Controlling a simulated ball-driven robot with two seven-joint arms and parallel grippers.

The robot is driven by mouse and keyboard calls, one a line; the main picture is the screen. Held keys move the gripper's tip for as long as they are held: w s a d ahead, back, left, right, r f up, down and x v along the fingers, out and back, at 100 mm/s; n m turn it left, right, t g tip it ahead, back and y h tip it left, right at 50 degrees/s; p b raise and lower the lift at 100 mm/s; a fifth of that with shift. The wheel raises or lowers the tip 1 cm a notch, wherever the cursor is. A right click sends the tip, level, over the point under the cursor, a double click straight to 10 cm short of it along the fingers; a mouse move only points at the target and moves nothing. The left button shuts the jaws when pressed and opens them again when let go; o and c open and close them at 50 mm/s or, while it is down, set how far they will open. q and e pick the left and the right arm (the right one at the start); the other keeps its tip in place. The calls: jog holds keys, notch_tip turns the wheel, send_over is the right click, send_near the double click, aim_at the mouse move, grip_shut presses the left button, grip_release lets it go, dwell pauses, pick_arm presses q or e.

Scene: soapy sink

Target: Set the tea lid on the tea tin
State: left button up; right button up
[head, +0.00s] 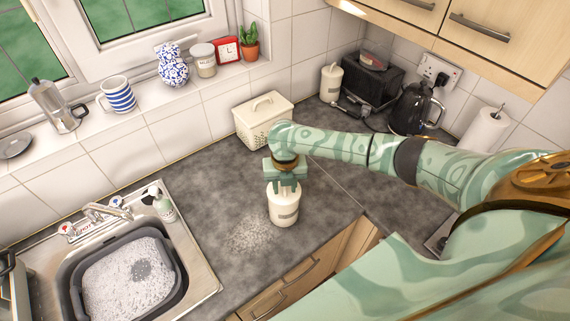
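A cream tin with a grey label band (284,208) stands upright on the grey worktop, right of the sink; I take it for the tea tin, but its lettering is too small to read. My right gripper (286,184) points down directly over the tin's top, with its fingertips at or very near the upper rim. The gripper hides most of the tin's top, so I cannot tell a lid apart there or whether the fingers are closed on one. My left gripper is not in view.
A sink with a grey basin of suds (130,275) is at the left. A cream lidded basket (263,119) stands behind my gripper. Another cream canister (331,83), a black kettle (415,108) and a paper roll (484,128) stand at the back.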

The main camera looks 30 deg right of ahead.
aim_at(285, 189)
notch_tip(285, 189, up, 15)
jog(key=p, duration=0.1)
jog(key=shift+f, duration=0.15)
dwell(0.3)
